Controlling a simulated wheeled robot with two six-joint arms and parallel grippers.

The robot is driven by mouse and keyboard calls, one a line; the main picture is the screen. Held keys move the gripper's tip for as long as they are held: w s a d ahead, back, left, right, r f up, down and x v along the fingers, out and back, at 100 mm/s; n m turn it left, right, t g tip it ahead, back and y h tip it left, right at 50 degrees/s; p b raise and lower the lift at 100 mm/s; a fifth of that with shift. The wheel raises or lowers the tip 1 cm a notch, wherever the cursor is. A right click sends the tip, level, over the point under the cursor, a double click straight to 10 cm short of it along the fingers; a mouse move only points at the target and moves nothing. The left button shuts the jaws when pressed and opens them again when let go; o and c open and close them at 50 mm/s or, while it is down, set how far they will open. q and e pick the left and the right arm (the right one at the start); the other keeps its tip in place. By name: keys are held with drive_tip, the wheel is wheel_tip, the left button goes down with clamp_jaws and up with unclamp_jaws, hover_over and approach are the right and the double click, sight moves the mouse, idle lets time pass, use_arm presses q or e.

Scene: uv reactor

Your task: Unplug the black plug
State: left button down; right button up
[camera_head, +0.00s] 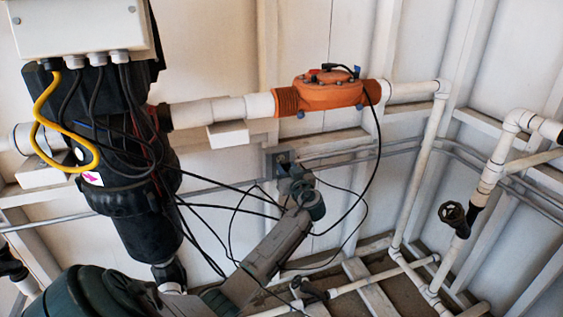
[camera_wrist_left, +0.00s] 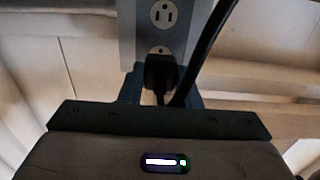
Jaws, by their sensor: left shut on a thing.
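The black plug (camera_wrist_left: 160,72) sits at the lower socket of a grey wall outlet (camera_wrist_left: 163,25) in the left wrist view. The upper socket is empty. My left gripper (camera_wrist_left: 161,86) is shut on the plug, its bluish fingers on either side of it. In the head view my left gripper (camera_head: 291,172) is up at the outlet box (camera_head: 274,160) on the wall. The plug itself is hidden there. My right gripper is not in view.
Several black cables hang around my left arm, and one (camera_wrist_left: 206,50) passes just right of the plug. An orange flow meter (camera_head: 328,94) on a white pipe (camera_head: 215,112) is above. A black reactor with a white control box (camera_head: 80,25) stands left.

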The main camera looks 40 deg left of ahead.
sight(286, 167)
use_arm(q)
drive_tip(key=shift+v, duration=1.5)
